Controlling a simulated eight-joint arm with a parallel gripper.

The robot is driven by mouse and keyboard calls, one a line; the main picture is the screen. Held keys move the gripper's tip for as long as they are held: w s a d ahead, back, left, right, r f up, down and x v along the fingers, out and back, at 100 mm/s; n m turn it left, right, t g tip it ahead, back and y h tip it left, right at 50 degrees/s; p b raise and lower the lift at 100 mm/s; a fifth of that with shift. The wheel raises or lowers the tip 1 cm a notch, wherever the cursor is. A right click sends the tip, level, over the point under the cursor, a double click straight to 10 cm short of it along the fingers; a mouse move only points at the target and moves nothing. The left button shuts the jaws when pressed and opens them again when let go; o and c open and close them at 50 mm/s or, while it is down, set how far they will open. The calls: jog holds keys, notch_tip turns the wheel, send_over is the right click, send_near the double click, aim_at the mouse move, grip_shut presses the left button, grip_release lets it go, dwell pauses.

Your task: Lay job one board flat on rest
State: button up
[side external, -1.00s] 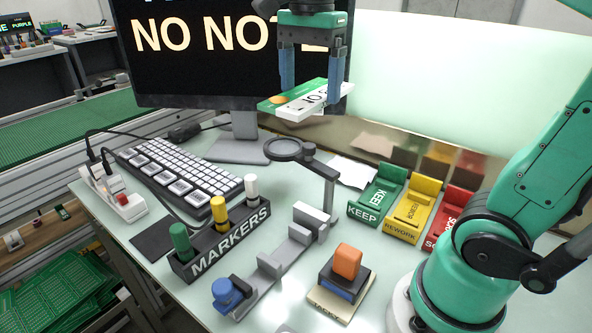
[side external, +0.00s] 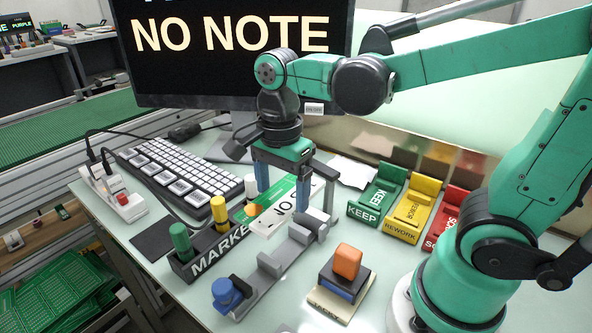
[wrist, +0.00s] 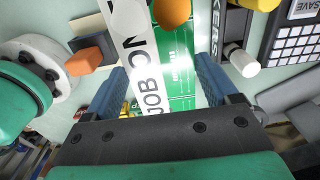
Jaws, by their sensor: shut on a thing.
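The job one board is a flat green board (side external: 256,212) with a white strip lettered "JOB ON…" and an orange disc. It also shows in the wrist view (wrist: 178,62). My gripper (side external: 283,200) is shut on its edges, one blue finger on each side, pointing down. The board looks roughly level, just behind the grey rest (side external: 272,264), and overlaps the marker holder in the picture. I cannot tell its exact height or whether it touches anything. The rest is a slanting grey rail with upright blocks and a blue knob (side external: 227,293) at its near end.
The marker holder (side external: 205,262) with upright green, yellow and white markers stands close left of the rest. A stamp with an orange handle (side external: 347,262) is to the right. A keyboard (side external: 185,172) lies behind left.

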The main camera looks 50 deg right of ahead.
aim_at(282, 198)
jog(key=shift+f, duration=0.2)
jog(key=shift+f, duration=4.1)
jog(key=shift+f, duration=0.35)
jog(key=o, duration=1.1)
jog(key=shift+r, duration=2.8)
